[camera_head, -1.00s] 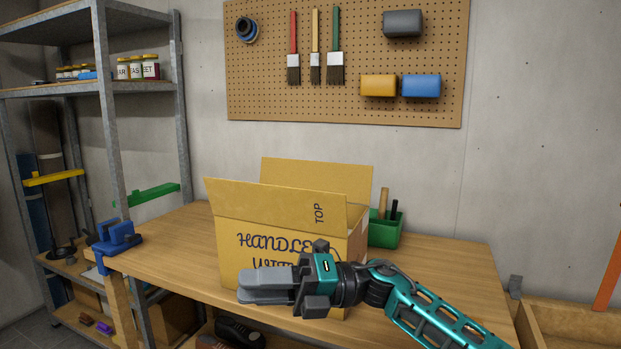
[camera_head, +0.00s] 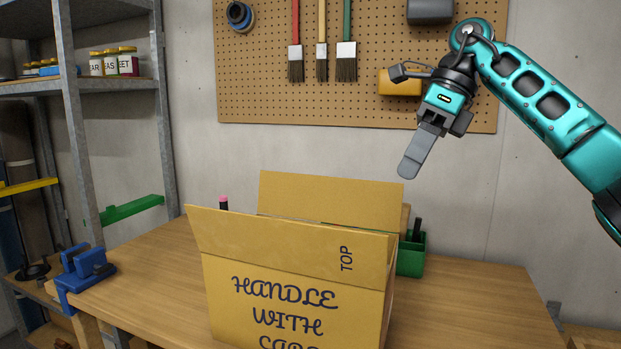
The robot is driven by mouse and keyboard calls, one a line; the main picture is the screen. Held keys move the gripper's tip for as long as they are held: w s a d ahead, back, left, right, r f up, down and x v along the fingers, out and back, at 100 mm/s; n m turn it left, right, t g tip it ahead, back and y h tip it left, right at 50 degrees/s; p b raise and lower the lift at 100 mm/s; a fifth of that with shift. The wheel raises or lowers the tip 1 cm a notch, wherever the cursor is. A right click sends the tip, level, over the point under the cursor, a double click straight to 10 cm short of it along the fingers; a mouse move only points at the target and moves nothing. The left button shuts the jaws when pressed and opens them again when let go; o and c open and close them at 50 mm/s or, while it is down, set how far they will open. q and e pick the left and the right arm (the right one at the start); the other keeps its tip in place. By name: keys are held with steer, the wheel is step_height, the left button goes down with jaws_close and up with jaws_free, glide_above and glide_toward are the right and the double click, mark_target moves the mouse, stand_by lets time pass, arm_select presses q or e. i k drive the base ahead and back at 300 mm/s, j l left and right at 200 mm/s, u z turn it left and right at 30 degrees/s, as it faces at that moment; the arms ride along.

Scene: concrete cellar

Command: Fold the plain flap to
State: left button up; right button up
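A cardboard box (camera_head: 290,295) stands on the workbench, lettered "HANDLE WITH" on its front. Its near flap (camera_head: 280,238), printed "TOP", stands up and leans slightly towards me. Its far flap (camera_head: 330,200) is plain on the side I see and also stands up. The side flaps and most of the inside are hidden. My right gripper (camera_head: 411,168) is above and to the right of the far flap, pointing down, apart from the box. Its fingers look together, with nothing between them. My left gripper is out of view.
A green bin (camera_head: 412,254) with tools stands behind the box at right. A pink-tipped item (camera_head: 224,202) shows behind the near flap. A blue vise (camera_head: 85,270) is at the bench's left end. The pegboard (camera_head: 270,90) hangs behind. The workbench (camera_head: 470,300) is clear at right.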

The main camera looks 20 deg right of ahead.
mark_target(375, 204)
steer(key=i, duration=0.85)
